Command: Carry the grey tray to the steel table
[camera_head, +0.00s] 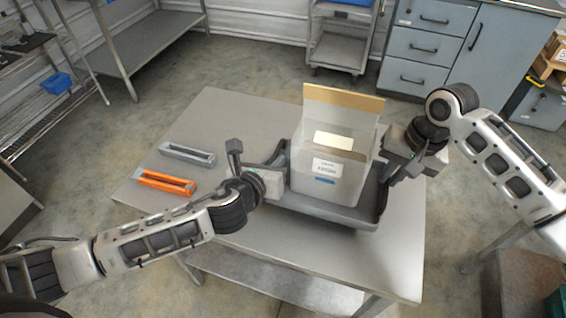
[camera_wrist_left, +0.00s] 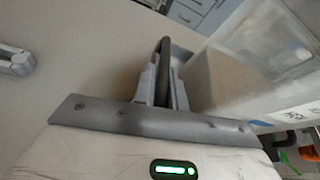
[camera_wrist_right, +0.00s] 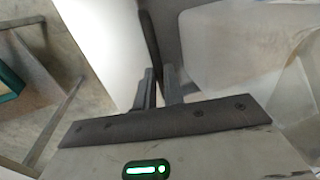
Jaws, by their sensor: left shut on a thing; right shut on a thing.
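The grey tray (camera_head: 318,211) is over the pale table in front of me; I cannot tell if it touches the top. A translucent bin (camera_head: 325,178) with a white label stands on it. My left gripper (camera_head: 276,178) is shut on the tray's left handle, a dark bar between the fingers (camera_wrist_left: 165,88) in the left wrist view. My right gripper (camera_head: 388,168) is shut on the right handle, and its fingers (camera_wrist_right: 158,88) show in the right wrist view. A metal table (camera_head: 140,38) with a lower shelf stands at the back left.
An orange holder (camera_head: 166,182) and a grey holder (camera_head: 187,154) lie on the left of the pale table (camera_head: 225,115). A cart (camera_head: 338,50) and grey-blue cabinets (camera_head: 425,45) stand at the back. A wire rack (camera_head: 40,120) is at far left. Open floor (camera_head: 250,68) lies behind the pale table.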

